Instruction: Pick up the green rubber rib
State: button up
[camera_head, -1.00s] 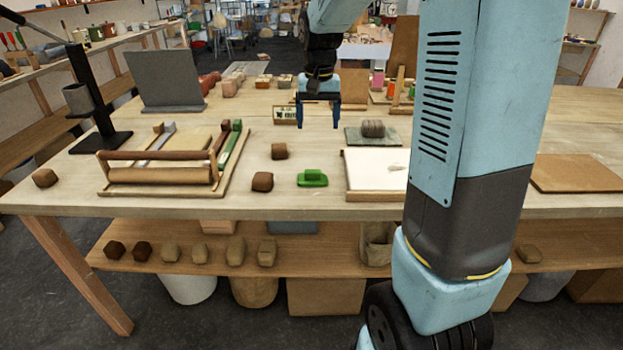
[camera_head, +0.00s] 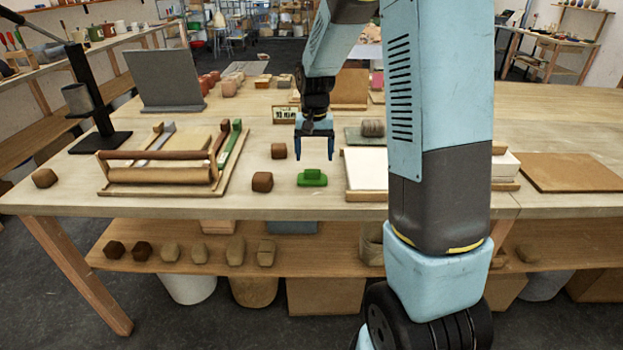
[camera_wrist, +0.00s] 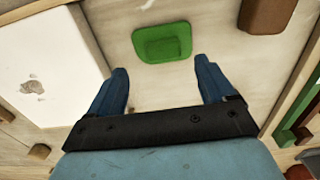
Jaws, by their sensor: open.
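The green rubber rib (camera_head: 312,178) lies on the wooden table near its front edge. It is a flat green piece with a raised block on top. My gripper (camera_head: 314,158) hangs fingers down above the table, close to the rib and slightly beyond it. The fingers are apart with nothing between them. In the wrist view the rib (camera_wrist: 162,43) lies past the fingertips, roughly midway between the two fingers of my gripper (camera_wrist: 162,76). No contact with the rib shows.
Two brown clay lumps (camera_head: 262,182) (camera_head: 279,150) sit left of the rib. A framed white slab (camera_head: 366,169) lies close on its right, partly behind my arm. A wooden rack with rollers (camera_head: 160,175) stands further left. A small sign (camera_head: 285,114) stands behind.

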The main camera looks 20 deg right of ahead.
aim_at(312, 170)
jog(key=shift+a+f, duration=0.15)
jog(key=shift+f, duration=1.15)
jog(key=shift+a+f, duration=0.1)
jog(key=shift+f, duration=1.2)
jog(key=shift+c, duration=0.3)
jog(key=c, duration=1.2)
jog(key=shift+w+r, duration=0.1)
jog(key=shift+r, duration=0.45)
notch_tip(312, 170, up, 3)
jog(key=shift+f, duration=0.2)
jog(key=s+r, duration=0.3)
jog(key=s, duration=0.1)
jog(key=s+r, duration=0.3)
jog(key=s, duration=0.2)
jog(key=s+r, duration=0.3)
jog(key=s, duration=0.2)
jog(key=shift+s+r, duration=0.1)
jog(key=shift+r, duration=0.1)
